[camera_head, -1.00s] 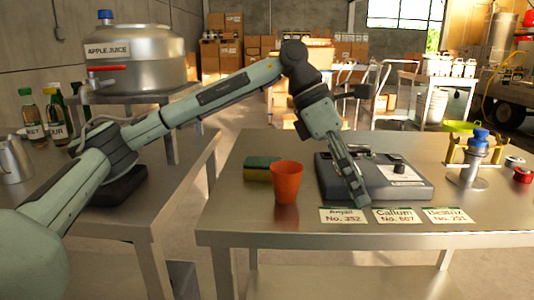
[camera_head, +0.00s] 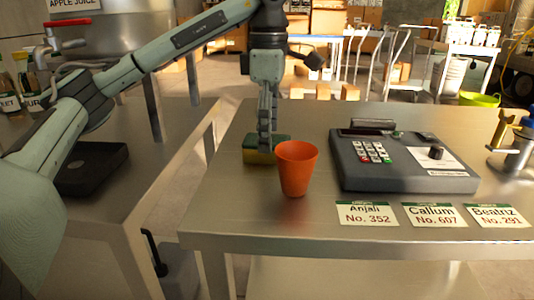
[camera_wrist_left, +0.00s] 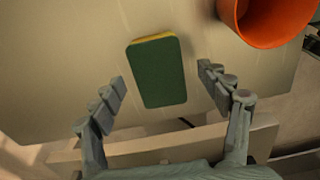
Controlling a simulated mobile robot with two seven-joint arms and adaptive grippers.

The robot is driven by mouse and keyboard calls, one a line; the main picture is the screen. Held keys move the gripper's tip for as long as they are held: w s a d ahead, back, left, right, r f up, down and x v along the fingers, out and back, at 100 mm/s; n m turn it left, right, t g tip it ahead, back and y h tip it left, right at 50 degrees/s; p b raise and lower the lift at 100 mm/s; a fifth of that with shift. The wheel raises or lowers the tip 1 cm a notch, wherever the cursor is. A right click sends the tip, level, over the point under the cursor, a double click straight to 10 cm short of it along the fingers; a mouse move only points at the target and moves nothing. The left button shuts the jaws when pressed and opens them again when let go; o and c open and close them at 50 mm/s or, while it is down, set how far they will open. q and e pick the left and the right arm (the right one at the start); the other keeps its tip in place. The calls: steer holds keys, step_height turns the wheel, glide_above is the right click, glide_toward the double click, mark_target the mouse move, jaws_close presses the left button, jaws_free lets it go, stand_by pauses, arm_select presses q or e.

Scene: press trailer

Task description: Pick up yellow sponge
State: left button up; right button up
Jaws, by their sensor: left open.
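The yellow sponge (camera_head: 258,157) with a green top lies flat on the metal table, just left of an orange cup (camera_head: 297,168). In the left wrist view the sponge (camera_wrist_left: 158,72) shows its green face, with a thin yellow edge at the top. My left gripper (camera_head: 266,140) points down over the sponge in the head view. In the wrist view my left gripper (camera_wrist_left: 164,85) is open, with one finger to each side of the sponge and nothing held. The cup (camera_wrist_left: 268,18) is beyond its right finger. My right gripper is not in view.
A grey cash register (camera_head: 400,165) stands right of the cup. Several name cards (camera_head: 368,213) lie along the table's front edge. A gap separates this table (camera_head: 225,215) from the left table (camera_head: 150,180). The front left corner is clear.

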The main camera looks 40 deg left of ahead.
arm_select(q)
step_height(320, 180, down, 2)
steer(key=shift+f, duration=0.2)
steer(key=shift+w, duration=0.1)
steer(key=c, duration=0.8)
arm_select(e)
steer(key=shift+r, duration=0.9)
arm_select(q)
steer(key=shift+c, duration=0.2)
steer(key=shift+r, duration=0.35)
step_height(320, 180, up, 4)
steer(key=shift+f+p, duration=0.1)
steer(key=shift+p, duration=0.75)
steer(key=s+a+r+p, duration=0.1)
steer(key=s+a+r, duration=0.1)
steer(key=s, duration=0.3)
steer(key=s+a+r+p, duration=0.1)
steer(key=s+a+r, duration=0.1)
steer(key=s+r, duration=0.2)
steer(key=shift+s+a+r+p, duration=0.2)
steer(key=shift+s+a+p, duration=0.2)
steer(key=shift+s, duration=0.45)
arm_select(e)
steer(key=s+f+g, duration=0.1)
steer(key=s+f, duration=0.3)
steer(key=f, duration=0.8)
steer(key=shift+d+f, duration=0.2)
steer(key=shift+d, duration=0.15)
